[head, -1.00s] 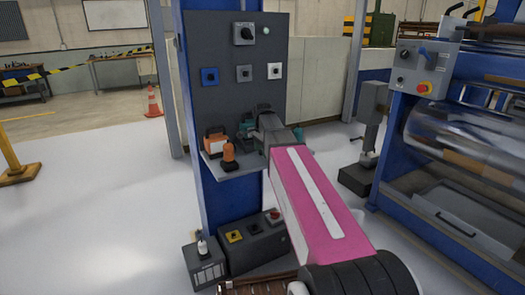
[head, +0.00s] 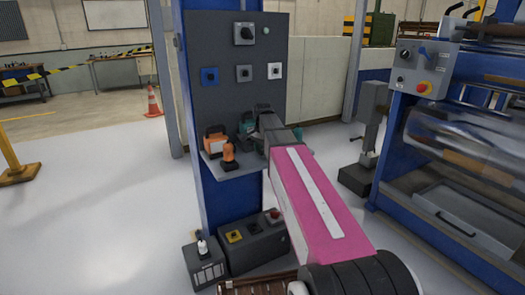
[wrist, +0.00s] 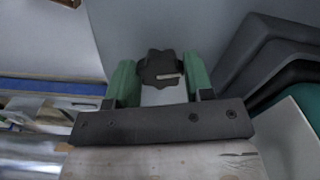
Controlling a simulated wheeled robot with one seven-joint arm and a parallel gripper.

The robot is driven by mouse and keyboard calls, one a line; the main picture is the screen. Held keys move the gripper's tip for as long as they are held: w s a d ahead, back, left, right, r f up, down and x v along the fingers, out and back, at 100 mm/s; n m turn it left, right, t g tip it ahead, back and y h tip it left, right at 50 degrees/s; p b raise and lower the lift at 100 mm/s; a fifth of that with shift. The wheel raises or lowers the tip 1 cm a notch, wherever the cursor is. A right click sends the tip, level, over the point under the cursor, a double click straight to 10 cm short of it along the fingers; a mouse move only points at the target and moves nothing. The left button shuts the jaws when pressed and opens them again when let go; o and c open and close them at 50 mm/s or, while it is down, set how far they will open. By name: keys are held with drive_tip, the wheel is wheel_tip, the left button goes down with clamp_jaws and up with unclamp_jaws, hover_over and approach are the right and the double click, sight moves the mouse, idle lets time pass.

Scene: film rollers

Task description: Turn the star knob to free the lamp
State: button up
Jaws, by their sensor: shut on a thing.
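The star knob (wrist: 160,66) is dark and lobed, with a small pale mark on its face. In the wrist view it sits between the two green fingers of my gripper (wrist: 160,76), which are shut on it. In the head view my pink arm reaches to the shelf on the blue column, and hides the knob and most of the gripper. An orange-and-black boxy thing (head: 215,141) and a smaller orange thing with a rounded top (head: 229,155) stand on the shelf to the left. I cannot tell which thing is the lamp.
A dark panel with switches (head: 243,60) rises behind the shelf (head: 220,172). Boxes (head: 250,245) stand on the floor below. A blue roller machine (head: 395,160) is on the right. Dark curved shapes (wrist: 270,55) lie close right of the gripper.

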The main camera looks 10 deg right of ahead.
drive_tip(key=n, duration=0.7)
drive_tip(key=shift+s+d, duration=0.1)
drive_tip(key=n, duration=0.4)
drive_tip(key=shift+d, duration=0.1)
drive_tip(key=shift+n, duration=1.8)
drive_tip(key=o, duration=0.9)
drive_tip(key=shift+r, duration=0.1)
wheel_tip(320, 180, up, 11)
drive_tip(key=shift+f, duration=0.2)
